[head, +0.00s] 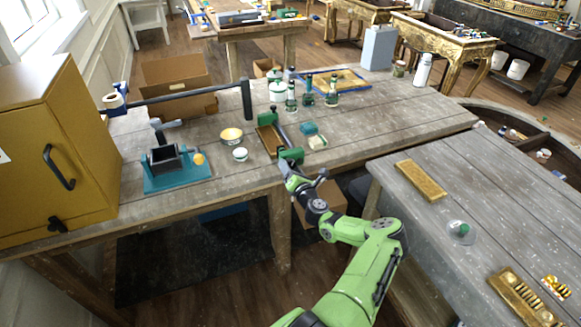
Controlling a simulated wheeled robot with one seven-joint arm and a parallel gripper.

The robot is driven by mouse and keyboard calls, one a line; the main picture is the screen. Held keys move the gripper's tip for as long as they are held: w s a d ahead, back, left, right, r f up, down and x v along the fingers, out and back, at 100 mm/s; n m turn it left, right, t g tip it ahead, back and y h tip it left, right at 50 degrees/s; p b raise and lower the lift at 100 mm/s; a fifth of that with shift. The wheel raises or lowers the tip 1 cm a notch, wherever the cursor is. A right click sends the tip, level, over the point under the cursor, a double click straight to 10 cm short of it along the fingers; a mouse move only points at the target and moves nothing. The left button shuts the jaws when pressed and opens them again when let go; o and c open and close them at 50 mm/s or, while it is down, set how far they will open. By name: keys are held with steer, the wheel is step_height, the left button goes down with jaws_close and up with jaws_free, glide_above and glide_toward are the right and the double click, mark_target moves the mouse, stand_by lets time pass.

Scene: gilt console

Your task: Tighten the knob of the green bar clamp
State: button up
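The green bar clamp lies on the wooden workbench (340,143), just right of the bench's middle, with its bar running from back to front. One green jaw (271,118) is at the back, and another green part (291,155) is at the bench's front edge. The bar (281,133) shows between them. A brown wooden board (268,140) lies against its left side. My gripper (287,169) is at the front end of the clamp, very close to the front green part. The knob is not clear behind my gripper, and I cannot tell whether the fingers touch it or are closed.
A vise on a teal base (178,170) and a yellow cabinet (55,150) stand at left. A yellow bowl (231,135), a white jar (240,155) and a teal box (309,128) flank the clamp. Bottles (291,97) stand behind. A grey table (470,200) is at right.

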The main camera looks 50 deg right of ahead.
steer(key=shift+o, duration=1)
steer(key=shift+r, duration=0.25)
steer(key=v, duration=1.5)
steer(key=shift+s+a+f, duration=0.15)
steer(key=shift+s+a, duration=0.1)
steer(key=shift+s, duration=0.1)
